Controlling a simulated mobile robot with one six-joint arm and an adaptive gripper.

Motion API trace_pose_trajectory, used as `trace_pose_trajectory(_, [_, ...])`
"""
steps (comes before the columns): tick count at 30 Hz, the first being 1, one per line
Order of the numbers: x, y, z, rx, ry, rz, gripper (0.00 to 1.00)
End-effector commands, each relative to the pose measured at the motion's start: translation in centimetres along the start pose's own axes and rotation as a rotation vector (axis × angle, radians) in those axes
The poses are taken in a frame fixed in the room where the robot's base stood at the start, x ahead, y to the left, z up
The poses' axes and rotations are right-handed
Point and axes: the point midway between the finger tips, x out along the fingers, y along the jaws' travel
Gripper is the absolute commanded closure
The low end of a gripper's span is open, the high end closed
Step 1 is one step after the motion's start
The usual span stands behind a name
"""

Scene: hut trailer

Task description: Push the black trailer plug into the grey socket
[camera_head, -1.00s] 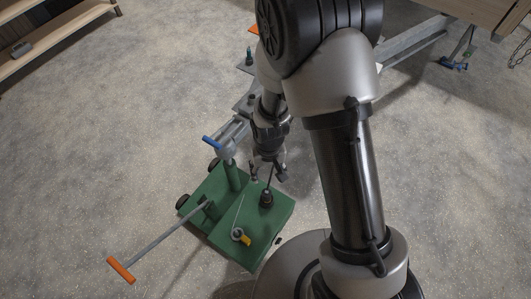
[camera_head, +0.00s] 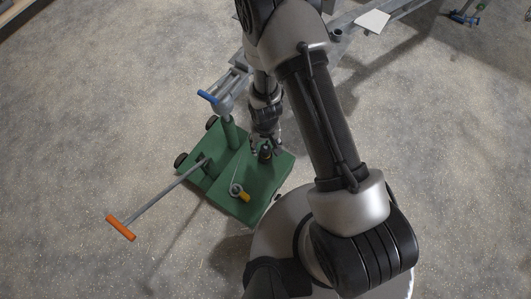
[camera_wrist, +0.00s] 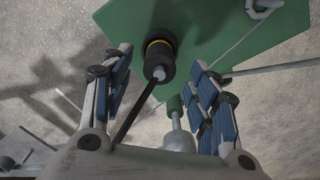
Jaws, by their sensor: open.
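The black trailer plug (camera_head: 266,153) stands on the green plate of a small cart in the head view. In the wrist view the plug (camera_wrist: 160,66) is a dark cylinder with a yellow ring, and a black cable runs from it toward the lower left. My gripper (camera_head: 274,142) is close to the plug, just above and beside it in the picture. In the wrist view my gripper (camera_wrist: 160,60) is open, with blue-padded fingers apart on either side of the plug. Neither finger clearly touches it. I cannot make out the grey socket.
The green cart plate (camera_head: 240,207) carries a ring with a yellow part (camera_head: 240,193). A post with a blue handle (camera_head: 208,97) rises from the cart. A rod with an orange grip (camera_head: 121,228) reaches left. Grey trailer bars cross the upper right. Open floor lies left.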

Motion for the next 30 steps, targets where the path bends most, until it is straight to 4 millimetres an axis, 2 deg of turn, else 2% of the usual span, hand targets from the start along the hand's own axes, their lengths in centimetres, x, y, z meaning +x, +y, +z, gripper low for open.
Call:
trace_pose_trajectory(5, [1.2,0.0,0.0,-0.001,0.0,0.0,0.46])
trace_pose_trajectory(15, [5.2,0.0,0.0,-0.001,0.001,-0.001,0.46])
trace_pose_trajectory(22, [5.1,0.0,0.0,-0.001,0.001,-0.001,0.46])
trace_pose_trajectory(30, [5.1,0.0,0.0,-0.001,0.001,-0.001,0.64])
